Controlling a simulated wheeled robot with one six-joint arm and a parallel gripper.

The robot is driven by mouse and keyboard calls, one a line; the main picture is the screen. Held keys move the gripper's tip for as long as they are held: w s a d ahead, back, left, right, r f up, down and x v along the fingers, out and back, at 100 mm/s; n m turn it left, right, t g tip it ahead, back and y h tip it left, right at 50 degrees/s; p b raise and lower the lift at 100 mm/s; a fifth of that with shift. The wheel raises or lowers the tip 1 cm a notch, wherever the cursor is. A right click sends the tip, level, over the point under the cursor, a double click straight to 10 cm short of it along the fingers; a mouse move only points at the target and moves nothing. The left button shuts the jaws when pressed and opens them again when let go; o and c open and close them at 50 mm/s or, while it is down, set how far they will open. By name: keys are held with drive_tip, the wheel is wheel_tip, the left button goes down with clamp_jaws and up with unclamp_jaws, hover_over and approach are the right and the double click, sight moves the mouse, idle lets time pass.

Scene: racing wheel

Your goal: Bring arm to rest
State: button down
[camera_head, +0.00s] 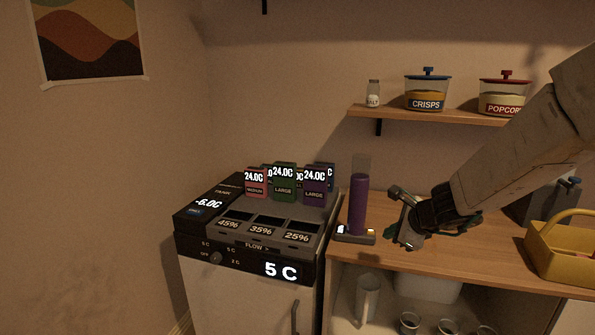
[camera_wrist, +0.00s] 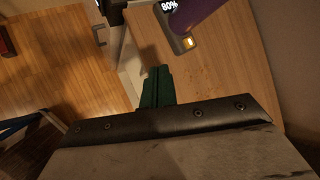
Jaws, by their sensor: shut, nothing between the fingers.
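My arm reaches in from the right in the head view, and my gripper (camera_head: 402,222) hangs over the wooden counter, right of the purple cylinder. Its green fingers (camera_wrist: 157,86) are together in the wrist view, with nothing between them. They point toward the counter and its edge.
A purple cylinder (camera_head: 357,205) stands on a small base (camera_head: 355,235) left of my gripper. A yellow basket (camera_head: 562,262) is on the counter at right. The appliance (camera_head: 250,255) with coloured packs is at left. A shelf (camera_head: 430,114) with jars hangs above.

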drive_tip(key=s+a+r+n+g+y, duration=0.1)
drive_tip(key=s+a+n+g, duration=0.2)
drive_tip(key=s+n, duration=0.5)
drive_tip(key=s+a+r+n+g+y, duration=0.1)
drive_tip(key=s+a+n+g, duration=0.15)
drive_tip(key=s+n, duration=0.5)
drive_tip(key=s+d+r+n+h, duration=0.2)
drive_tip(key=s, duration=0.5)
drive_tip(key=s+d+r+n+g+h, duration=0.1)
drive_tip(key=s+d+r+n+h, duration=0.1)
drive_tip(key=s, duration=0.5)
drive_tip(key=s+d+r+n+h, duration=0.1)
drive_tip(key=s+d+r+n, duration=0.1)
drive_tip(key=s+d, duration=0.2)
drive_tip(key=s, duration=0.3)
drive_tip(key=shift+s+d+r+n+h, duration=0.15)
drive_tip(key=shift+s+d+n+h, duration=0.05)
drive_tip(key=shift+s+n+h, duration=0.2)
